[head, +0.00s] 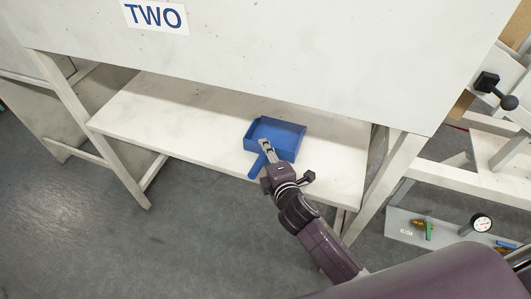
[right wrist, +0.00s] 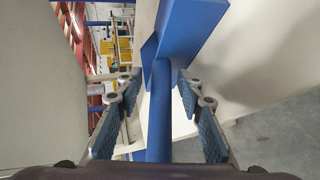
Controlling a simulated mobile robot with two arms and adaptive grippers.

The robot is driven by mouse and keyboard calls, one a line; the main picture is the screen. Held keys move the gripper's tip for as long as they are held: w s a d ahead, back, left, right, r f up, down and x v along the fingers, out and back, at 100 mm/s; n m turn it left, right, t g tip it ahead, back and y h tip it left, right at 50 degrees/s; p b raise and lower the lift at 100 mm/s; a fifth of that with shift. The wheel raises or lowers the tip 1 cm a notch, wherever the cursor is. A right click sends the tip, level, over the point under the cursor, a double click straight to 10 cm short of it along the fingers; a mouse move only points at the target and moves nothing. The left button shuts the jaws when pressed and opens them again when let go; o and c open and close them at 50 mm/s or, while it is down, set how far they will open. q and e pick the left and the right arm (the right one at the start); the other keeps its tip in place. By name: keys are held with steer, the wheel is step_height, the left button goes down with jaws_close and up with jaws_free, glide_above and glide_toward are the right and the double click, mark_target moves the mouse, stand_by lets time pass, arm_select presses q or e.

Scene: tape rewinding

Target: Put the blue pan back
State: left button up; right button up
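The blue pan (head: 283,137) is a shallow open box with a straight handle. It rests on the lower white shelf, near its right front part, with its handle (head: 257,167) pointing towards the front edge. In the right wrist view the pan (right wrist: 188,28) is at the top and its handle (right wrist: 160,115) runs down the middle. My right gripper (head: 266,149) is at the handle end of the pan. Its two fingers stand on either side of the handle, with a visible gap on each side. My left gripper is not in view.
The white shelf (head: 180,118) is bare left of the pan.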

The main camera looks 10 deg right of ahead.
steer(key=v, duration=1.2)
stand_by(0.4)
